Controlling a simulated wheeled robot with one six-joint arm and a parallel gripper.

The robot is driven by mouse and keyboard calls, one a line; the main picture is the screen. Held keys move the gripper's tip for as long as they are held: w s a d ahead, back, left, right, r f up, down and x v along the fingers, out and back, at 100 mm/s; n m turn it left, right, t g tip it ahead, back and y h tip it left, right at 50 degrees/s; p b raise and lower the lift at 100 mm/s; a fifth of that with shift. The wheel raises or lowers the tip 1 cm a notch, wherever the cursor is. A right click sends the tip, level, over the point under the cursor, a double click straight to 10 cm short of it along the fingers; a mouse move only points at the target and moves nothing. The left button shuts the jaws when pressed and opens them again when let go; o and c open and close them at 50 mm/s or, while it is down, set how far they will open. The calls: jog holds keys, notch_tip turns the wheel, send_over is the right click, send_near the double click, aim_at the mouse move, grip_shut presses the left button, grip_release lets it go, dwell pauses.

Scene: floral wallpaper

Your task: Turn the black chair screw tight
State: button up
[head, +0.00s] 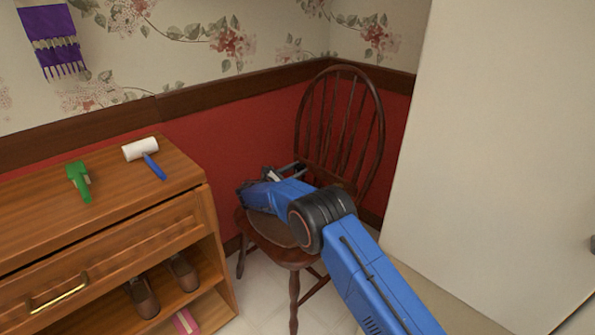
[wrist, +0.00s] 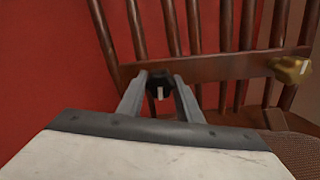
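The black chair screw (wrist: 159,83) is a dark knob with a light mark, on the chair's wooden cross rail (wrist: 205,66) in the wrist view. My gripper (wrist: 160,80) points at it, with one grey finger on each side. The fingers stand apart and I see no clear grip on the knob; how far they reach past it is hard to tell. In the head view, my gripper (head: 294,169) is over the seat by the backrest of the brown wooden chair (head: 340,125). The screw is too small or hidden to make out there.
A gold knob (wrist: 290,69) sits on the same rail to the right. A wooden cabinet (head: 100,240) at left holds a green tool (head: 78,178) and a white-headed mallet (head: 140,150). A pale panel (head: 490,150) stands to the right; the red wall is close behind.

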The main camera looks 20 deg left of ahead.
jog(key=shift+m, duration=0.4)
jog(key=shift+c, duration=0.4)
jog(key=m, duration=0.3)
jog(key=shift+m, duration=2.5)
jog(key=o, duration=1)
jog(key=shift+o, duration=0.2)
jog(key=v, duration=1.2)
jog(key=shift+a, duration=0.1)
